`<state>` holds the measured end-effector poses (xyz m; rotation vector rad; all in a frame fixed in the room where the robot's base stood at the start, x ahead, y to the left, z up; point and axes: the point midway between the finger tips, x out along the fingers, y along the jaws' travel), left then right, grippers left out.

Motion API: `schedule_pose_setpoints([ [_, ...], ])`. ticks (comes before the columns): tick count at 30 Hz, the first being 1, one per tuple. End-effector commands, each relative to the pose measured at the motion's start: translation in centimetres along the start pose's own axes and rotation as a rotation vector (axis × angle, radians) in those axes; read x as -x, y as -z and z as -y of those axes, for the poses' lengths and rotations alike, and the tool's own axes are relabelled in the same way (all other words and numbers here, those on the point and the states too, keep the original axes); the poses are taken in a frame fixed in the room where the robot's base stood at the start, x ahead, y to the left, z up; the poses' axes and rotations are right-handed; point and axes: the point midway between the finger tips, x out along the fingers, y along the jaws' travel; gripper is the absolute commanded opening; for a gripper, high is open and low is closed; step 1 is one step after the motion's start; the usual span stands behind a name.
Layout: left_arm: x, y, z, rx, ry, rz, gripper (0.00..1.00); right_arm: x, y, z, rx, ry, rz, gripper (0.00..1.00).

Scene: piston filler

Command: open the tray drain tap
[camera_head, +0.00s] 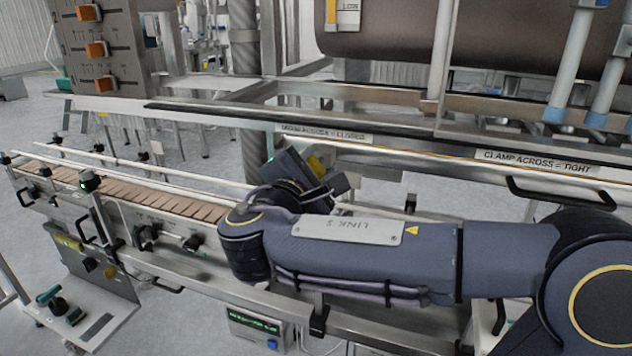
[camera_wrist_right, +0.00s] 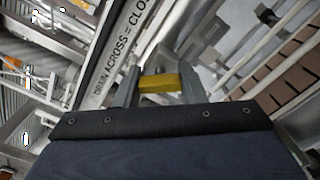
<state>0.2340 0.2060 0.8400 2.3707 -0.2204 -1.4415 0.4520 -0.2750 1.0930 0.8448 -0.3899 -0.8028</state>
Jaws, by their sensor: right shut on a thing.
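The tray drain tap shows as a yellow handle (camera_wrist_right: 159,83) in the right wrist view, between the two grey fingers of my right gripper (camera_wrist_right: 160,90). The gripper is shut on this yellow handle. In the head view the yellow handle (camera_head: 317,165) is a small patch beside my right gripper (camera_head: 325,175), just below the rail label that reads "DRAIN ACROSS = CLOSED" (camera_head: 322,133). My wrist and forearm hide the area below it. The tap's body and pipe cannot be made out. My left gripper is not in view.
A slatted conveyor (camera_head: 130,187) with guide rails runs in from the left. A label "CLAMP ACROSS = TIGHT" (camera_head: 535,162) is on the rail at right, above a black handle (camera_head: 560,190). A panel with orange switches (camera_head: 95,48) stands at upper left.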

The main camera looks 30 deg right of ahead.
Motion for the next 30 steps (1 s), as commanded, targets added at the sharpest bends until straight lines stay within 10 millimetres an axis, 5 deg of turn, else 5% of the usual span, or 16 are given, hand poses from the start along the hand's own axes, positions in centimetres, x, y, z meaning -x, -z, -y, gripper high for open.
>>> schedule_pose_setpoints([
  [15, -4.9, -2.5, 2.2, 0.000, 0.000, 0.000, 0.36, 0.0, 0.3, 0.4, -0.459, 0.002, 0.000, 0.14],
  [30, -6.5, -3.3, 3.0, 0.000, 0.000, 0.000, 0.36, 0.0, 0.1, 0.1, -0.668, 0.002, -0.001, 0.14],
])
